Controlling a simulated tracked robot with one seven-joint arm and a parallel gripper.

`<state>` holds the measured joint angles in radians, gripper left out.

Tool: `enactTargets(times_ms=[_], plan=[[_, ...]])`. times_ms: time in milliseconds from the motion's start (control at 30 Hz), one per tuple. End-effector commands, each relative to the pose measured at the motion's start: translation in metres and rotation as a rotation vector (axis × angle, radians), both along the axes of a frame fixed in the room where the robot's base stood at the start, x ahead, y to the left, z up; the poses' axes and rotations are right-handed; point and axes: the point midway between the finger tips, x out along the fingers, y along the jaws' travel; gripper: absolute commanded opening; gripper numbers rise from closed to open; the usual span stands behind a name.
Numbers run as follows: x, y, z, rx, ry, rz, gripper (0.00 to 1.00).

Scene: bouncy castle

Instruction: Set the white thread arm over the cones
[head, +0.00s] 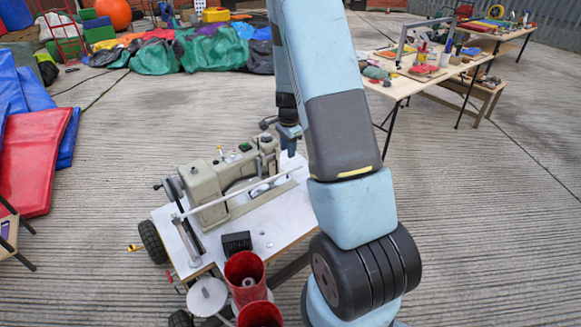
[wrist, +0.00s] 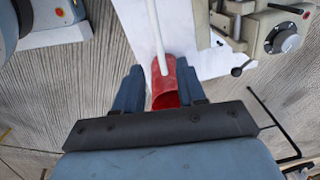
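The white thread arm (head: 240,192) is a thin rod that runs from an upright post at the left end of the sewing machine table towards my gripper (head: 289,140). Two red cones (head: 243,270) stand at the table's front edge, and the rod is away from them, over the machine side. In the wrist view the rod (wrist: 154,35) ends at a red piece (wrist: 164,84), which lies between the two blue fingers of my gripper (wrist: 160,92). The fingers are apart, and I see no clear contact with the red piece. My arm hides the rod's tip in the head view.
The cream sewing machine (head: 215,185) stands on the white table (head: 285,218) close to the rod. A white disc (head: 207,296) sits beside the red cones. A wooden workbench (head: 400,88) stands at the back right. Open concrete lies around the table.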

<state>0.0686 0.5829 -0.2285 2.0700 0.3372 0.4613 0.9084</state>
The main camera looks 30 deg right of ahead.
Motion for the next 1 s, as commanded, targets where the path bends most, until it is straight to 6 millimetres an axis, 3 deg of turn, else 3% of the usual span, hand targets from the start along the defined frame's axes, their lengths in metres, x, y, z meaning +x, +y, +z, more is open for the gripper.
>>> enactTargets(times_ms=[200, 500, 700, 1000], plan=[[0.002, 0.0, -0.04, 0.001, 0.003, -0.001, 0.4], [0.005, 0.0, -0.082, 0.001, 0.002, 0.0, 0.4], [0.006, 0.0, -0.095, 0.001, 0.0, 0.001, 0.4], [0.006, 0.0, -0.097, 0.0, -0.001, 0.0, 0.4]])
